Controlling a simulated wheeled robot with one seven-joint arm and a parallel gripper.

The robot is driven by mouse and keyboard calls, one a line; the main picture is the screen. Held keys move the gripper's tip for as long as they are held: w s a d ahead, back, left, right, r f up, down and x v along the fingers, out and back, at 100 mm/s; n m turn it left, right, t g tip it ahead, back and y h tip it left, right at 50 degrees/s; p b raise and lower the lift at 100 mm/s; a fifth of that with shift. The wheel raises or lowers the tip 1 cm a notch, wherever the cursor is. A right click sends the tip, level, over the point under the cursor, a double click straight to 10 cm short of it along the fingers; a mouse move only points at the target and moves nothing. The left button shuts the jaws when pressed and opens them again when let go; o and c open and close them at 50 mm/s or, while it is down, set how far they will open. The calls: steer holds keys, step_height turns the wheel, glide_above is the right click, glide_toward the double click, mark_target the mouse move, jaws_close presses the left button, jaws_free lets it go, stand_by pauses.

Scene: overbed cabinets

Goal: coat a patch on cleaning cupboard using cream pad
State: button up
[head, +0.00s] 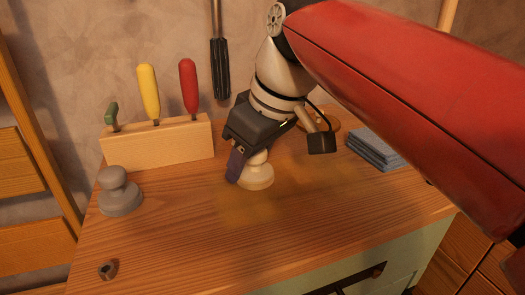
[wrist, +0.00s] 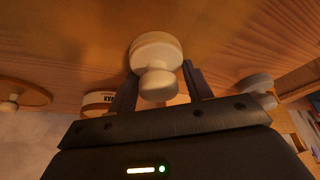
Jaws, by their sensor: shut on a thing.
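The cream pad (head: 258,178) is a round, pale disc with a knob. It rests on the wooden top of the cleaning cupboard (head: 170,235), which has a pale green front. My gripper (head: 247,163) points down at it with its dark fingers about the knob, shut on it. The wrist view shows the pad (wrist: 157,50) and its knob between the fingers of my gripper (wrist: 160,85). A faint yellowish patch (head: 247,207) lies on the wood around and in front of the pad, with more faint yellow to its right. Its exact edges are unclear.
A grey knobbed pad (head: 120,197) stands at left, behind a small metal piece (head: 108,269). A wooden block (head: 160,145) holds colored-handled tools. Folded blue cloths (head: 375,150) lie at right. A wax tin (wrist: 98,98) shows in the wrist view. The front middle is clear.

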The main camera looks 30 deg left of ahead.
mark_target(273, 170)
steer(key=shift+s+a+p, duration=0.45)
steer(key=shift+s+a, duration=0.45)
steer(key=shift+s, duration=0.15)
steer(key=shift+s+a+p, duration=0.65)
steer(key=shift+s+a, duration=0.75)
steer(key=shift+s, duration=0.25)
steer(key=shift+s+d+b, duration=0.55)
steer(key=shift+s+d, duration=0.25)
steer(key=shift+d, duration=0.15)
steer(key=shift+w+d, duration=1.7)
steer(key=shift+w, duration=0.3)
steer(key=shift+w+d, duration=1.7)
steer(key=shift+w, duration=0.25)
steer(key=shift+w+d+p, duration=0.3)
steer(key=shift+w+d, duration=1.35)
steer(key=shift+w, duration=0.3)
steer(key=shift+w+d+p, duration=0.3)
steer(key=shift+w+d, duration=1.35)
steer(key=shift+w, duration=0.25)
steer(key=shift+w+d+f, duration=0.1)
steer(key=shift+w+d, duration=1.05)
steer(key=shift+w, duration=0.15)
steer(key=shift+s+d+b, duration=0.45)
steer(key=shift+s+d, duration=0.35)
steer(key=shift+d, duration=0.15)
steer(key=shift+s+a, duration=1.25)
steer(key=shift+s, duration=0.2)
